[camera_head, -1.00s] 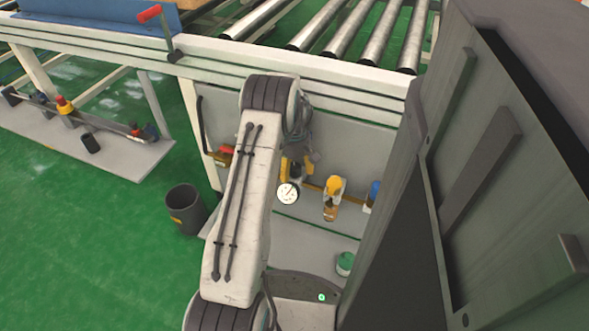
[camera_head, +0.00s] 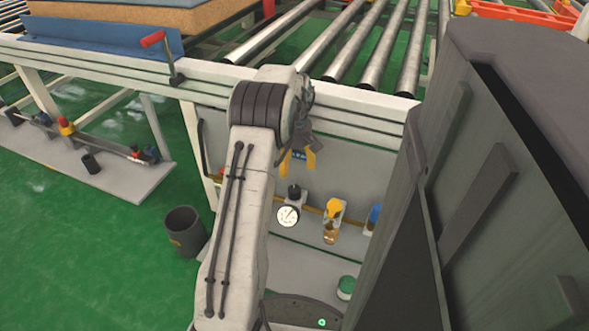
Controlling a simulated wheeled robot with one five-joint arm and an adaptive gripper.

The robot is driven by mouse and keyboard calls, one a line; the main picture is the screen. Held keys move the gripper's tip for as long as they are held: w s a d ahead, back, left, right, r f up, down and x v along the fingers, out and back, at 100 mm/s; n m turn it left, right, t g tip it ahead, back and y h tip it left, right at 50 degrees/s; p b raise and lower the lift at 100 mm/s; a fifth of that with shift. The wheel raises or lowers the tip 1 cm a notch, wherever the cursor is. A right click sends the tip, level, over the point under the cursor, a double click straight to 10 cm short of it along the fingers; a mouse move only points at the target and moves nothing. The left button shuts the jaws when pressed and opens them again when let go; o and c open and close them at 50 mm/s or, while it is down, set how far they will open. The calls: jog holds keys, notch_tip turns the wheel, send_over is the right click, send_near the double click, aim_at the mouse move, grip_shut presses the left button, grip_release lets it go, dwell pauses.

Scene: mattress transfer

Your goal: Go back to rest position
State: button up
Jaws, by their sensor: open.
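My arm reaches up the middle of the view and bends over near the conveyor frame's (camera_head: 345,100) front rail. My gripper (camera_head: 298,163) hangs below the bend, in front of the grey panel. Its two yellow fingers are apart, with nothing visible between them. The arm partly hides the gripper's upper part.
A round gauge (camera_head: 288,216), a yellow-topped fitting (camera_head: 333,210) and a blue one (camera_head: 374,218) sit low behind the gripper. A dark bin (camera_head: 184,232) stands on the green floor. A red-handled lever (camera_head: 153,40) rises from the rail. A mattress (camera_head: 150,18) lies at upper left.

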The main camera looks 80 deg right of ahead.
jog(key=shift+r, duration=0.1)
dwell(0.8)
jog(key=w+a+r+n+p, duration=0.1)
jog(key=w+a+r+p, duration=0.25)
jog(key=w+r, duration=0.35)
jog(key=w+a+r+p, duration=0.3)
jog(key=w+r+p, duration=0.1)
jog(key=w+r, duration=0.35)
jog(key=w+a+r+n+h+p, duration=0.1)
jog(key=w+a+r+p, duration=0.7)
jog(key=w+a+r, duration=0.4)
jog(key=w+a+r+n+t+p, duration=0.1)
jog(key=a+r+p, duration=0.4)
jog(key=a+r, duration=0.3)
jog(key=a+r+n+t+p, duration=0.1)
jog(key=a+r+p, duration=0.4)
jog(key=a, duration=0.6)
jog(key=s+a+r+p, duration=0.3)
jog(key=a+p, duration=0.1)
jog(key=a, duration=0.3)
jog(key=s+a+r+n+t+y+p, duration=0.1)
jog(key=s+a+r+p, duration=0.3)
jog(key=a, duration=0.2)
jog(key=shift+s+a+r+n, duration=0.2)
jog(key=shift+s+a+n, duration=0.05)
jog(key=shift+a+n, duration=0.1)
jog(key=shift+d, duration=0.1)
